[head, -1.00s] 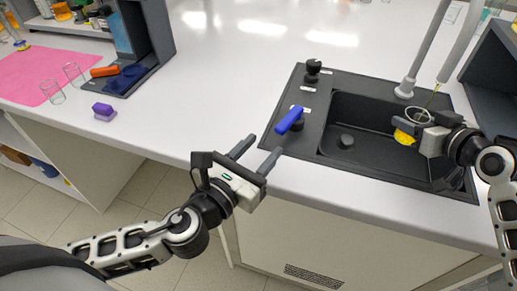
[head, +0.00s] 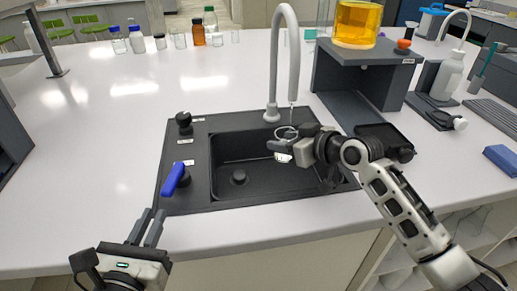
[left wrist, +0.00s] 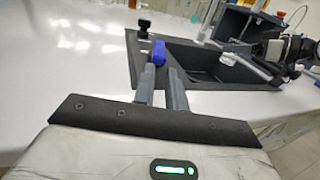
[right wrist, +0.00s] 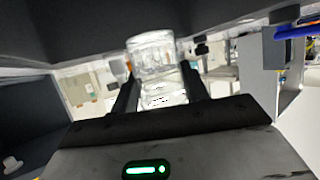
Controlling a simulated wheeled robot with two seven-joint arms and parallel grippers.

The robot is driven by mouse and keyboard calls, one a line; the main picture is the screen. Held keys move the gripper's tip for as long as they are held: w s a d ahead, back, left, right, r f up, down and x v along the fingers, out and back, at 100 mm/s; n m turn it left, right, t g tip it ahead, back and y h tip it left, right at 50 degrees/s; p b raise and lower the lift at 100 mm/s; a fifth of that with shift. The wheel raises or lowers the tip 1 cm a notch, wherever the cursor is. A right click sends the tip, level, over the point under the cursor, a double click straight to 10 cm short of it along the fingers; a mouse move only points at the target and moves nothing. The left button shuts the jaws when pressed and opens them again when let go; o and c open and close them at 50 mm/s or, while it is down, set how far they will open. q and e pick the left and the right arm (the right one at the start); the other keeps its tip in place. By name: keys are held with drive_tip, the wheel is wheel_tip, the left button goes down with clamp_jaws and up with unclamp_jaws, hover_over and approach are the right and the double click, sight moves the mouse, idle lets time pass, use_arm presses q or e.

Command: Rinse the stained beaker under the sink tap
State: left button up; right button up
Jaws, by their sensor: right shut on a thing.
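The beaker (head: 285,133) is a small clear glass over the sink, directly under the tap's mouth. My right gripper (head: 284,148) is shut on it. In the right wrist view the beaker (right wrist: 152,48) looks clear between the fingers. The grey tap (head: 284,50) arches over the sink (head: 255,178); a faint thin line shows below its mouth. The blue lever (head: 175,179) is on the sink's left panel. My left gripper (head: 151,228) is open and empty, in front of the lever and apart from it. The lever (left wrist: 159,53) also shows beyond its fingers in the left wrist view.
A black knob (head: 184,121) stands behind the lever. A grey stand (head: 355,85) with a yellow-filled vessel (head: 356,22) is right of the sink. Several bottles, among them a brown one (head: 198,32), stand at the back. The counter left of the sink is clear.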

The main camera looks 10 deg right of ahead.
use_arm(q)
clamp_jaws()
drive_tip(key=w+d+r+m+g+h, duration=0.3)
drive_tip(key=w+d+r+m+h, duration=0.25)
drive_tip(key=d+h, duration=0.2)
drive_tip(key=m+g+h, duration=0.2)
drive_tip(key=m+g, duration=0.5)
hover_over(180, 170)
drive_tip(key=shift+r+n+y, duration=0.15)
drive_tip(key=shift+n+y, duration=0.1)
drive_tip(key=w+a+m+g, duration=0.1)
drive_tip(key=a, duration=0.1)
drive_tip(key=w+a+m+g+y, duration=0.1)
drive_tip(key=a, duration=0.1)
drive_tip(key=w+a+f+g+y, duration=0.1)
drive_tip(key=a, duration=0.1)
drive_tip(key=shift+a+m+g, duration=0.1)
drive_tip(key=shift+m+g, duration=0.3)
drive_tip(key=s+a+r+m+g+y, duration=0.25)
drive_tip(key=a+g, duration=0.35)
drive_tip(key=a, duration=0.4)
drive_tip(key=shift+m, duration=0.45)
drive_tip(key=x, duration=0.9)
drive_tip(key=shift+s+d, duration=0.35)
drive_tip(key=shift+s, duration=0.1)
drive_tip(key=shift+s+d, duration=0.2)
drive_tip(key=shift+d, duration=0.9)
drive_tip(key=shift+s+d, duration=0.15)
drive_tip(key=shift+d, duration=0.5)
